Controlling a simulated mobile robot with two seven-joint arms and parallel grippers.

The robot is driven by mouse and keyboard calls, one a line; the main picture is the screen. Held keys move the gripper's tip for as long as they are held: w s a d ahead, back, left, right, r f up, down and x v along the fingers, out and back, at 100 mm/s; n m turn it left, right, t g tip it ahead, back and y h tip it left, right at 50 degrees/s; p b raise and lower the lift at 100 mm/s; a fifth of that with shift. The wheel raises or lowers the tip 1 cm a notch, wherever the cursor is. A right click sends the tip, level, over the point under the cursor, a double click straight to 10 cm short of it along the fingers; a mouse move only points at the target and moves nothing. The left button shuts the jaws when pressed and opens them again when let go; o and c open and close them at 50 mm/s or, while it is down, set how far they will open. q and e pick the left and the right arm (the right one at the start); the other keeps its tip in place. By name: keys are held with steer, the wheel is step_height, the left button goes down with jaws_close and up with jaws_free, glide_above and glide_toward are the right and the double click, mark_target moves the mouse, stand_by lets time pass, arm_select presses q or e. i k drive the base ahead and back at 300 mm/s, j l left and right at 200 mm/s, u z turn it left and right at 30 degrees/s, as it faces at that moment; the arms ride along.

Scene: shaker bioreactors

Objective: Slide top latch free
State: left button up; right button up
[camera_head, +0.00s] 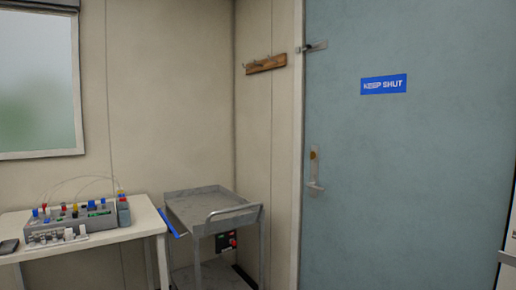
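A metal latch (313,47) sits high on the left edge of a blue-grey door (430,160), across the seam with the door frame. Whether it is engaged is too small to tell. Lower on the same edge is a lever handle (315,186) on an upright plate. The door appears closed and carries a blue "KEEP SHUT" sign (384,84). Neither of my grippers shows in the head view.
A grey metal cart (205,207) with a push handle stands in the corner left of the door. A white table (140,226) holds a rack of coloured-cap bottles (75,219). A wooden hook rail (266,64) hangs on the wall beside the door frame.

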mark_target(308, 47)
steer(key=i+z, duration=0.25)
steer(key=i+j+z, duration=0.25)
steer(key=i+z, duration=0.2)
steer(key=z, duration=0.4)
steer(key=i+j+z, duration=0.15)
steer(key=j+z, duration=0.15)
steer(key=j, duration=0.15)
steer(key=j+z, duration=0.25)
steer(key=j, duration=0.2)
steer(key=i+j, duration=0.1)
steer(key=j, duration=0.4)
steer(key=i+j+z, duration=0.1)
steer(key=j, duration=0.4)
steer(key=i+j, duration=0.15)
steer(key=j, duration=0.4)
steer(key=i+j+z, duration=0.1)
steer(key=j, duration=0.4)
